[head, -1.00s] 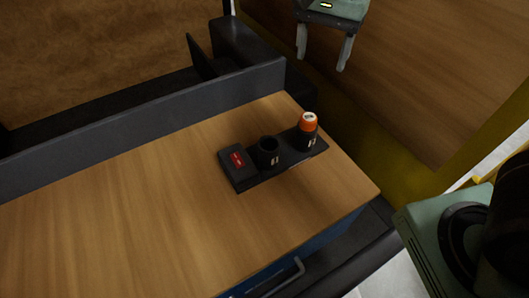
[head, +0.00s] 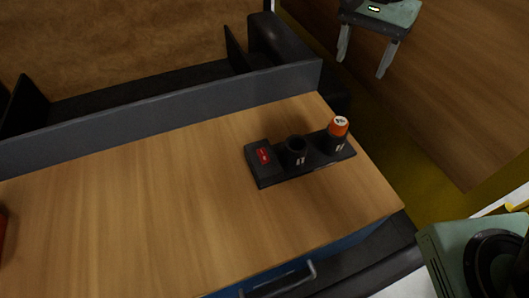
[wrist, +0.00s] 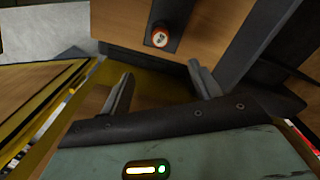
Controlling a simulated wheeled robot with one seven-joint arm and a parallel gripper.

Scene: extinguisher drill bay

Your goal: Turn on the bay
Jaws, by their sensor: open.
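A black holder (head: 318,168) stands on the wooden worktop near its right end. Its left block carries a small lit red panel (head: 264,155) with unreadable marks. The middle socket (head: 296,150) looks empty. The right socket holds an upright cylinder with an orange top (head: 338,127) and a pale end face; this orange top (wrist: 160,38) also shows in the wrist view. My gripper (head: 364,52) is beyond the worktop's far right corner, apart from the holder. In the wrist view my gripper (wrist: 161,84) has its fingers wide apart with nothing between them.
The wooden worktop (head: 130,210) is mostly clear left of the holder. A dark raised ledge (head: 150,115) runs along its back. A blue drawer front with a handle (head: 280,284) is below the front edge. A red thing (head: 2,232) is cut off at the left edge.

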